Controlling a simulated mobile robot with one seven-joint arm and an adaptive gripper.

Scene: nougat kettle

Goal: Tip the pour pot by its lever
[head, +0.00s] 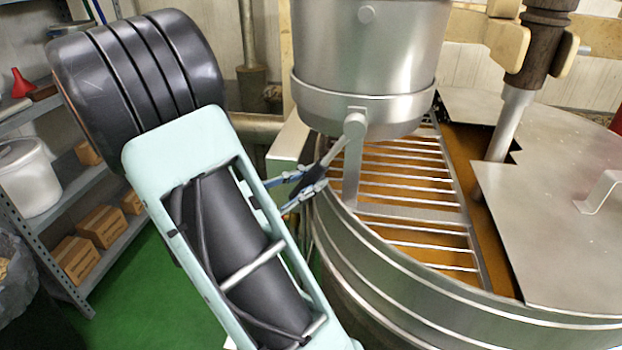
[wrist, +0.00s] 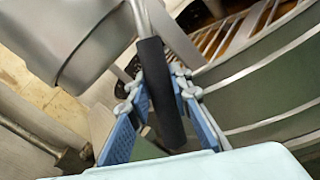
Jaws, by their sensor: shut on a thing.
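The pour pot (head: 365,60) is a round, shiny metal vessel. It looks about upright on a metal bracket (head: 352,172) at the kettle's rim. Its lever (head: 334,154) is a thin metal rod that slopes down and left from a round pivot below the pot, ending in a black grip (head: 312,183). My gripper (head: 303,187) is shut on the black grip. In the wrist view, the blue finger pads of my gripper (wrist: 158,88) lie on either side of the black grip (wrist: 161,95); the pot (wrist: 85,40) is at upper left. The pot's inside is hidden.
The big round kettle (head: 400,275) stands at right, with a bar grate (head: 405,195) and a flat metal lid (head: 555,200) over brown contents. A stirrer shaft (head: 510,125) rises behind. Shelves (head: 110,225) with boxes stand left. Green floor shows between.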

